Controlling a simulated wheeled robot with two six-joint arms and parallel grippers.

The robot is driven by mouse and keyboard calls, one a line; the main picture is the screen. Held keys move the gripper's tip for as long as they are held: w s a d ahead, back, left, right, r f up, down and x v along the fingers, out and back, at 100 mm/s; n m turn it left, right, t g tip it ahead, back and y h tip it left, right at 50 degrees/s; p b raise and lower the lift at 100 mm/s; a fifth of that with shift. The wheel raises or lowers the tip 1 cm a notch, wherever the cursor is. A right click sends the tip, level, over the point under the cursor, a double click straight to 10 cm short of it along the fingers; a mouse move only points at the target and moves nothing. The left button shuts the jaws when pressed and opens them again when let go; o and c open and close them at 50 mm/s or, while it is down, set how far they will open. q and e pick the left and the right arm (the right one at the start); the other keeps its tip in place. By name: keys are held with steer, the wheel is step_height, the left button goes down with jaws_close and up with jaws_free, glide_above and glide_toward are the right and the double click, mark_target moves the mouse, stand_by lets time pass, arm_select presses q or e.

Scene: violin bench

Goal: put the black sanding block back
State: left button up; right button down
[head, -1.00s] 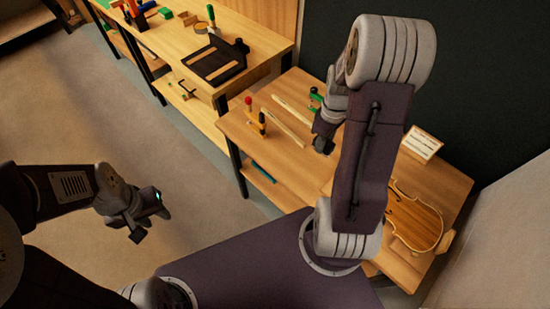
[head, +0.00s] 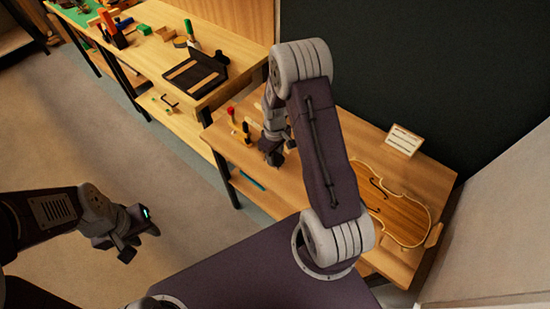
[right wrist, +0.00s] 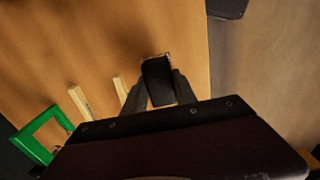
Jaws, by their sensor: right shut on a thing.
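In the right wrist view the black sanding block (right wrist: 158,80) is between the two fingers of my right gripper (right wrist: 160,97), which is shut on it. The wooden bench top lies beyond it; I cannot tell whether the block touches the wood. In the head view my right gripper (head: 272,153) is over the left part of the violin bench (head: 345,128), and the block cannot be made out there. My left gripper (head: 140,244) is open and empty above the floor, well left of the bench.
A violin body (head: 395,212) and a white card (head: 404,140) are on the right of the bench. A red-topped tool (head: 231,112) stands near its left edge. A green frame-shaped thing (right wrist: 38,133) and pale wooden strips (right wrist: 80,102) lie near my right gripper. A longer workbench (head: 150,62) stands behind.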

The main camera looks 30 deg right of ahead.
step_height(320, 180, down, 2)
steer(key=shift+w+d, duration=0.1)
steer(key=shift+f, duration=0.2)
steer(key=c, duration=1)
jaws_free()
steer(key=shift+r, duration=0.1)
step_height(320, 180, up, 12)
steer(key=shift+r, duration=0.15)
steer(key=s+a+r+m, duration=0.1)
steer(key=s+a+m, duration=0.1)
steer(key=s, duration=0.4)
steer(key=s+a+r+m+t, duration=0.1)
steer(key=s+a+m, duration=0.1)
steer(key=s+a, duration=0.3)
steer(key=shift+s+a+r+m, duration=0.3)
steer(key=shift+s+m, duration=0.1)
steer(key=shift+s, duration=0.4)
